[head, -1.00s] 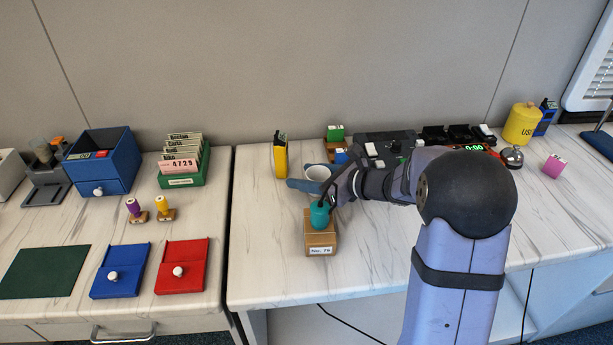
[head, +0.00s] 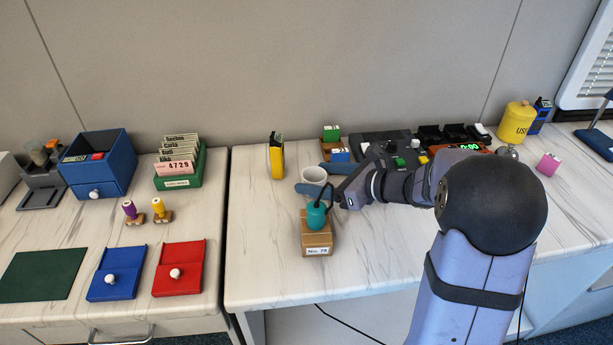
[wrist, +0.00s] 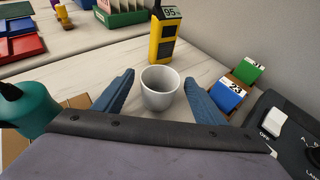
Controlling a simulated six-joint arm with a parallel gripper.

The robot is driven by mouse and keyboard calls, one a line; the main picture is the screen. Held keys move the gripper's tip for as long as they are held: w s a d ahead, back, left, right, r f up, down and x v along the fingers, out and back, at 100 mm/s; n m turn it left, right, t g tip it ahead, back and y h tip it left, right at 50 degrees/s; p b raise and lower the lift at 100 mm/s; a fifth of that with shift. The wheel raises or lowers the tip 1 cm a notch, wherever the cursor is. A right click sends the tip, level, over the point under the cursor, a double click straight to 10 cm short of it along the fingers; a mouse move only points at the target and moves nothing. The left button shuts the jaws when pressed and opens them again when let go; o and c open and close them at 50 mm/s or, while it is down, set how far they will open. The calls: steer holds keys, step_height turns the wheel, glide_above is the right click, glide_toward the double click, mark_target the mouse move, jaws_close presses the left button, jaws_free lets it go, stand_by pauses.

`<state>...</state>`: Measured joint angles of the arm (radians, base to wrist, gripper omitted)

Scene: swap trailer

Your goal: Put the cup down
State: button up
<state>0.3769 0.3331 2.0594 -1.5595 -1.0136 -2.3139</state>
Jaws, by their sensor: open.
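The cup (head: 314,176) is a small light grey cup standing upright on the marbled worktop, near the back of the right-hand table. It also shows in the wrist view (wrist: 161,92), with its open mouth up. My gripper (head: 310,178) is open, with one blue finger on each side of the cup. In the wrist view the fingers (wrist: 159,78) show a gap to the cup on both sides.
A teal bottle (head: 316,217) on a brown block (head: 317,240) stands close in front of my gripper. A yellow device (head: 277,158) stands behind the cup at left. A dark control panel (head: 385,147) lies to the right. The worktop left of the cup is clear.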

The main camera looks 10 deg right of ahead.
steer(key=v, duration=0.7)
stand_by(0.3)
steer(key=w+d+r+m+t+h+p, duration=0.1)
steer(key=d+r+m+h+p, duration=0.3)
steer(key=m+p, duration=0.5)
steer(key=w+d+r+m+t+h+p, duration=0.1)
steer(key=w+d+r+m+h+p, duration=0.25)
steer(key=m, duration=0.95)
steer(key=s+a+m+g+p, duration=0.3)
steer(key=s+m+g+p, duration=0.1)
steer(key=s+m, duration=0.3)
steer(key=s+a+r+m+g+h+p, duration=0.1)
steer(key=s+a+m+g+p, duration=0.2)
steer(key=s+m+p, duration=0.2)
steer(key=s+a+r+m+g+h+p, duration=0.1)
steer(key=s+a+m+g+p, duration=0.2)
steer(key=s+m, duration=0.8)
steer(key=s+g+p, duration=0.1)
steer(key=s, duration=0.4)
steer(key=shift+g, duration=0.3)
steer(key=shift+r, duration=0.15)
